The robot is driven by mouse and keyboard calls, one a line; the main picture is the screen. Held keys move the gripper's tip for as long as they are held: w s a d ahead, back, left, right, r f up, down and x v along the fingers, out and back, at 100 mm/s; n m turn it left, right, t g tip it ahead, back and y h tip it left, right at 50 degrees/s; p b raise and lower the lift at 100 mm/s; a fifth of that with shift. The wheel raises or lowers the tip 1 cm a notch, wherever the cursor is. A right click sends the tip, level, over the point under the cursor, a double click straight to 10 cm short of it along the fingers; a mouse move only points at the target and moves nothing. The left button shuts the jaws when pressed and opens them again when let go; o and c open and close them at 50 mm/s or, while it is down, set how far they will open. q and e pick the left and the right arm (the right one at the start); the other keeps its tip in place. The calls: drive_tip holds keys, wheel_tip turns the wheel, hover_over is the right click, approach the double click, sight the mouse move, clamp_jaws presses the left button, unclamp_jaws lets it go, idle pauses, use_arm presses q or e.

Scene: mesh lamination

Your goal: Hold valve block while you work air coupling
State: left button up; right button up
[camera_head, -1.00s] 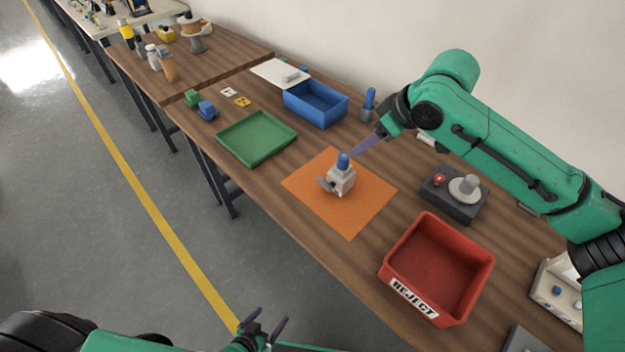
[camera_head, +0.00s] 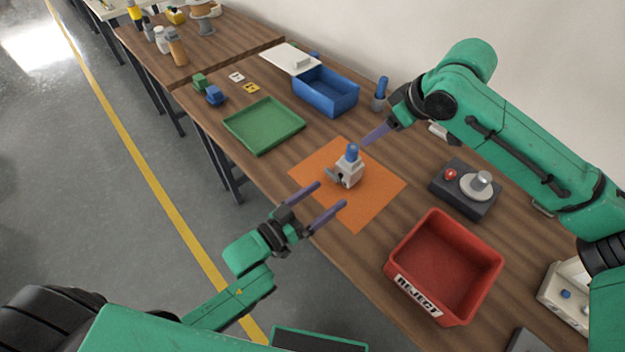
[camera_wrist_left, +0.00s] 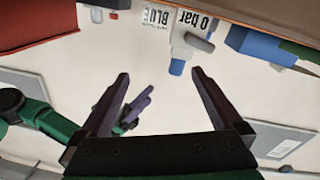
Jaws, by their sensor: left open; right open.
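The valve block (camera_head: 347,175) is a small light-grey body with a grey lever on its left side, upright on an orange mat (camera_head: 370,205). The blue air coupling (camera_head: 353,152) is on its top. In the left wrist view the block (camera_wrist_left: 193,40) appears upside down with a "0 bar" label, and the coupling (camera_wrist_left: 177,68) points down. My left gripper (camera_head: 331,195) is open and empty, near the mat's front edge, its fingers towards the block but apart from it. My right gripper (camera_head: 366,141) is open, its fingertips close to the coupling; its fingers overlap, so contact is unclear.
A red REJECT bin (camera_head: 405,283) stands to the right of the mat. A green tray (camera_head: 265,125) and a blue bin (camera_head: 328,99) stand behind-left. A dark box with a red button (camera_head: 466,196) is at right. The table's front edge lies under my left gripper.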

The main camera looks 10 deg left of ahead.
sight(344, 168)
use_arm(q)
wheel_tip(344, 168, up, 3)
drive_tip(key=w+a+m+g+y, duration=0.2)
drive_tip(key=a+m+g+y, duration=0.1)
drive_tip(key=y, duration=0.1)
drive_tip(key=x, duration=1.5)
drive_tip(key=shift+s+d, duration=0.25)
drive_tip(key=shift+c, duration=0.3)
clamp_jaws()
